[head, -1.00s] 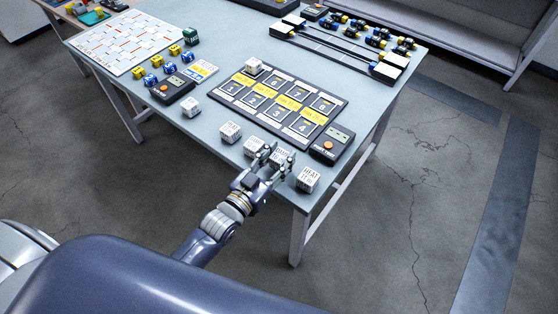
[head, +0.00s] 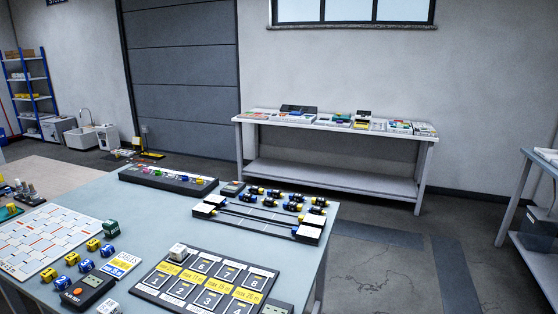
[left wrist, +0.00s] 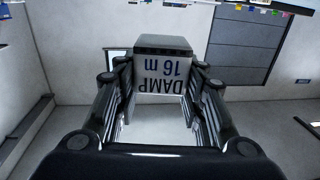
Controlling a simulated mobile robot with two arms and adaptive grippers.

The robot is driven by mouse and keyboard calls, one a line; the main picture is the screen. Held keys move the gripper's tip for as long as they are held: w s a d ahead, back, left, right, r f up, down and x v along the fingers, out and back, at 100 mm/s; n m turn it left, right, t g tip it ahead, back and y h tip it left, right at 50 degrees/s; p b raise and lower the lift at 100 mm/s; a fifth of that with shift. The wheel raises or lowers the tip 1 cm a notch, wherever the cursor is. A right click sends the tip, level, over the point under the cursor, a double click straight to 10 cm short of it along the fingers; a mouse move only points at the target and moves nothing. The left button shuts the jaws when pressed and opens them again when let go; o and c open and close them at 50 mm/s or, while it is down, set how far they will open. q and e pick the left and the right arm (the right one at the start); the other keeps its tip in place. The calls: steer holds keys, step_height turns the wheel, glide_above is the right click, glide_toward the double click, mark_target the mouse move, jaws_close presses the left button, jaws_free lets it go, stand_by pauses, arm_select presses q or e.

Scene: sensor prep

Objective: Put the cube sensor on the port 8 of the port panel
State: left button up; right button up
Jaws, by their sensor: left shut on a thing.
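In the left wrist view my left gripper (left wrist: 161,82) is shut on a pale cube sensor (left wrist: 163,66) with a dark end. Its face reads "DAMP 16 m", upside down in this view. The gripper and this cube are outside the head view. The dark port panel (head: 146,287) lies on the near table in the head view, with numbered ports and yellow range labels. Port 8 (head: 257,279) is at the back right of the panel and is bare. Another white cube (head: 178,251) sits on the back left port. My right gripper is not in view.
A white cube (head: 108,306) and a dark handheld device (head: 84,290) lie left of the panel. Blue and yellow cubes and a patterned board (head: 45,238) are farther left. A dark rail fixture (head: 260,218) and several small cylinders stand behind the panel.

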arm_select(q)
steer(key=s+a+r+n+y, duration=0.2)
steer(key=s+a+r+y, duration=0.1)
steer(key=s, duration=0.5)
steer(key=shift+a+r+y, duration=0.3)
steer(key=shift+a+y, duration=0.1)
steer(key=shift+a, duration=0.15)
steer(key=w+d+f+h, duration=0.1)
steer(key=w, duration=0.1)
steer(key=w+d+f+m+h, duration=0.1)
steer(key=w, duration=0.1)
steer(key=w+d+f+h, duration=0.1)
steer(key=w, duration=0.1)
steer(key=shift+w+d+m, duration=0.4)
steer(key=w+f+m+h, duration=0.1)
steer(key=w+f+h, duration=0.1)
steer(key=w, duration=0.5)
steer(key=shift+d, duration=0.15)
